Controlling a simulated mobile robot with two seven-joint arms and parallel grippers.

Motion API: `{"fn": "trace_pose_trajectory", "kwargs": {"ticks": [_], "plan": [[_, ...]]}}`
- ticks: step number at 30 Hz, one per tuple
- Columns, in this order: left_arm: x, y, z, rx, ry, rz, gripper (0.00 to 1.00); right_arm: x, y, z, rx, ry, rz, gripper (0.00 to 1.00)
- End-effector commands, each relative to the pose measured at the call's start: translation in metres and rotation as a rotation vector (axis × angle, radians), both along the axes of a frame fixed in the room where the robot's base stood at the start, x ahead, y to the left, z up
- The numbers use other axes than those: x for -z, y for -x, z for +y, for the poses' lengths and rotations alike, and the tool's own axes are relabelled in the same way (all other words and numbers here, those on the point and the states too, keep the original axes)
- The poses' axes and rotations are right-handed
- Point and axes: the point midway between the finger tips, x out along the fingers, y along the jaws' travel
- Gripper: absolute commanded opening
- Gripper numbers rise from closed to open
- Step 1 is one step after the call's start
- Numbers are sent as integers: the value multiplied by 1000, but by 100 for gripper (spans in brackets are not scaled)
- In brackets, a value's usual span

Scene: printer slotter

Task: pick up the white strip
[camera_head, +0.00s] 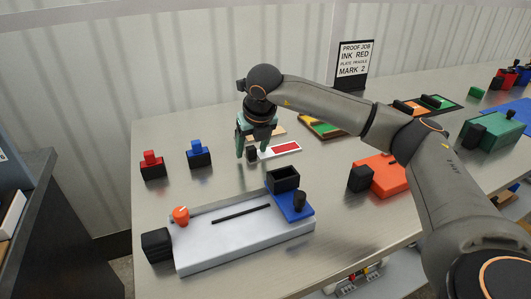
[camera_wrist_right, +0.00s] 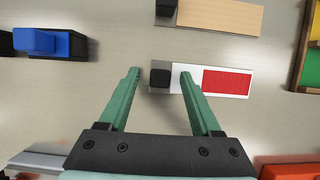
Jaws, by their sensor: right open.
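The white strip (camera_head: 285,148) lies flat on the table, with a red panel on its right part and a black block (camera_wrist_right: 160,78) at its left end. It also shows in the right wrist view (camera_wrist_right: 226,82). My right gripper (camera_head: 250,153) is open, with green fingers pointing down at the black block end. In the right wrist view the fingertips (camera_wrist_right: 160,73) appear on either side of the block, the right one overlapping the strip. I cannot tell the exact height or whether they touch. Nothing is held. My left gripper is out of view.
A wooden strip (camera_wrist_right: 220,17) with a black block lies behind. Blue (camera_head: 197,148) and red (camera_head: 151,158) topped black blocks stand left.

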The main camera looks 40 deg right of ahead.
Motion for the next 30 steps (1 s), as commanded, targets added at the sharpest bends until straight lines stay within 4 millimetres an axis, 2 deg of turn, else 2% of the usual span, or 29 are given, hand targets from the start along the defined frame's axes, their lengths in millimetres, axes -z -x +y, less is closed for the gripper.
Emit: {"fn": "trace_pose_trajectory", "kwargs": {"ticks": [5, 22, 30], "plan": [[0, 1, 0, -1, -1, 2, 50, 0, 0, 0, 0, 0, -1, 65], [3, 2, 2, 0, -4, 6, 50, -1, 0, 0, 0, 0, -1, 2], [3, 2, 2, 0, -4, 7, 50, -1, 0, 0, 0, 0, -2, 0]]}}
